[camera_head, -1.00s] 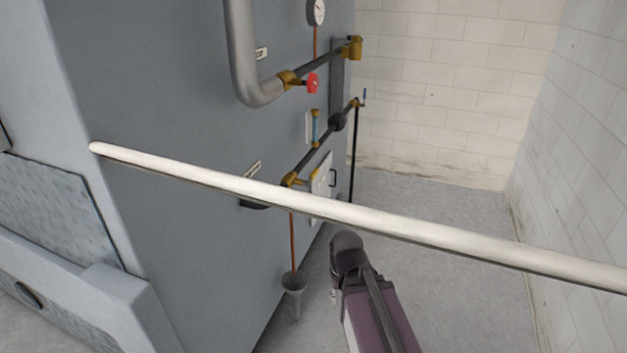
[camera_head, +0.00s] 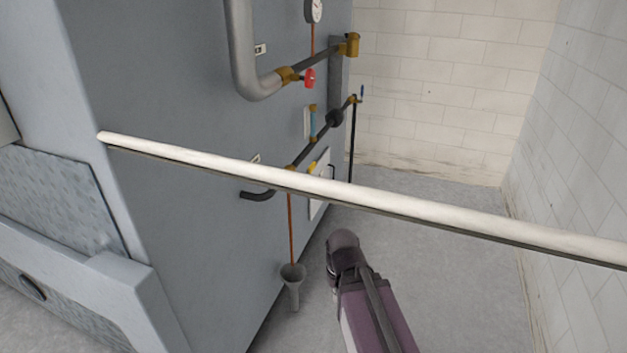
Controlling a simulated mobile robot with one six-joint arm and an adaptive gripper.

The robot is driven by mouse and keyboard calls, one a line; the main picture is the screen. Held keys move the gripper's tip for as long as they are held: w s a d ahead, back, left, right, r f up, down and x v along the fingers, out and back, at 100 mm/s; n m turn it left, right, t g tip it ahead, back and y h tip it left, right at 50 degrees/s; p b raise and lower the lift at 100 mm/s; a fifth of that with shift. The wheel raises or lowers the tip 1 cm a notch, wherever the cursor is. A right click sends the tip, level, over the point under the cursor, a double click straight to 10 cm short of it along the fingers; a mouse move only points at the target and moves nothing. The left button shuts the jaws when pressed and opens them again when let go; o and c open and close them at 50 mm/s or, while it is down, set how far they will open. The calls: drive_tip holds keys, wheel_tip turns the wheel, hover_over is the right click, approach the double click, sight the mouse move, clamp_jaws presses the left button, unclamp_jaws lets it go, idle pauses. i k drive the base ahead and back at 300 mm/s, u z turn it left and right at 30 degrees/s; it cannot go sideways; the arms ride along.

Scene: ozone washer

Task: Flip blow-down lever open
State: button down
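A thin black pipe drops from that valve to the floor. I cannot tell for certain that this is the blow-down lever. A red handle (camera_head: 309,78) sits on the upper pipe's brass valve. My purple arm with its dark rounded joint is at lower centre, apart from these valves. My gripper's fingers do not show.
A grey boiler-like cabinet (camera_head: 180,110) fills the left. A funnel (camera_head: 292,278) hangs under a copper tube. Free floor (camera_head: 430,260) lies between the cabinet and the tiled walls (camera_head: 450,90).

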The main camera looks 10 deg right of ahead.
sight(311, 170)
drive_tip(key=k, duration=0.55)
drive_tip(key=z, duration=0.45)
drive_tip(key=i, duration=1.35)
drive_tip(key=u, duration=0.1)
